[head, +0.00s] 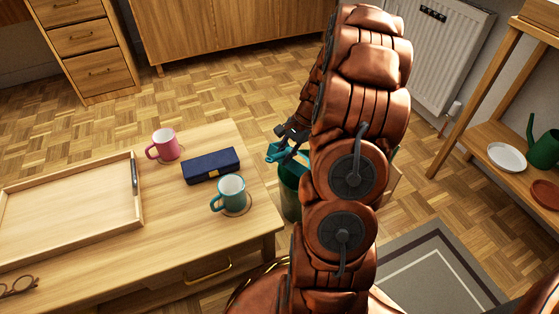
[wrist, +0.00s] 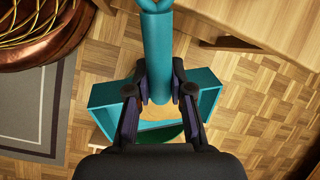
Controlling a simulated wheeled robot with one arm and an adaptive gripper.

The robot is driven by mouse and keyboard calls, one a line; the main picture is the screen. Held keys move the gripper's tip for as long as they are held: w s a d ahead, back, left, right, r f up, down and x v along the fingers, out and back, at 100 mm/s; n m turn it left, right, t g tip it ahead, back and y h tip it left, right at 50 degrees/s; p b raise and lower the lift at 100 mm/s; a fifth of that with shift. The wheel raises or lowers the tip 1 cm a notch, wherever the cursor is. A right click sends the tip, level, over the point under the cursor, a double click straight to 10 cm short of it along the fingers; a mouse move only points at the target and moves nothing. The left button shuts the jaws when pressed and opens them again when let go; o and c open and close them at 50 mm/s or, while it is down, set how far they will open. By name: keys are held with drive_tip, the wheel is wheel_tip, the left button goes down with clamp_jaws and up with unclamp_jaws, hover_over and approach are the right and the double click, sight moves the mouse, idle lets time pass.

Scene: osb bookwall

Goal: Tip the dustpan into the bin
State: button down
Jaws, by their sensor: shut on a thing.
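The teal dustpan (wrist: 209,101) is in my gripper (wrist: 160,92), which is shut on its handle (wrist: 157,50) in the wrist view. The fingers and palm hide part of the pan, and I cannot tell what lies in it. In the head view the dustpan (head: 273,154) shows beside my arm, just below my gripper (head: 290,138). The dark green bin (head: 290,200) stands on the floor right of the table, under the dustpan in the picture, largely hidden by my arm. A green curved edge (wrist: 172,134) shows past the pan in the wrist view; it may be the bin's.
A low wooden table (head: 150,235) is close on the left, with a tray (head: 70,255), pink mug (head: 167,145), teal mug (head: 230,192) and blue case (head: 211,165). A shelf (head: 480,135) and grey rug (head: 435,270) are right. Parquet floor beyond is open.

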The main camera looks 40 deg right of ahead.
drive_tip(key=shift+w+d+r+y, duration=0.1)
drive_tip(key=shift+d+r+y, duration=0.15)
drive_tip(key=shift+d+y, duration=0.35)
drive_tip(key=shift+w+d+r+y, duration=0.1)
drive_tip(key=shift+d+r+y, duration=0.2)
drive_tip(key=shift+d, duration=0.6)
drive_tip(key=shift+d+r, duration=0.15)
drive_tip(key=shift+r, duration=0.05)
drive_tip(key=d+y+p, duration=0.2)
drive_tip(key=d+p, duration=0.1)
drive_tip(key=d+r+y+p, duration=0.1)
drive_tip(key=shift+w+d+m+p, duration=0.2)
drive_tip(key=shift+w+m+p, duration=0.1)
drive_tip(key=shift+p, duration=0.05)
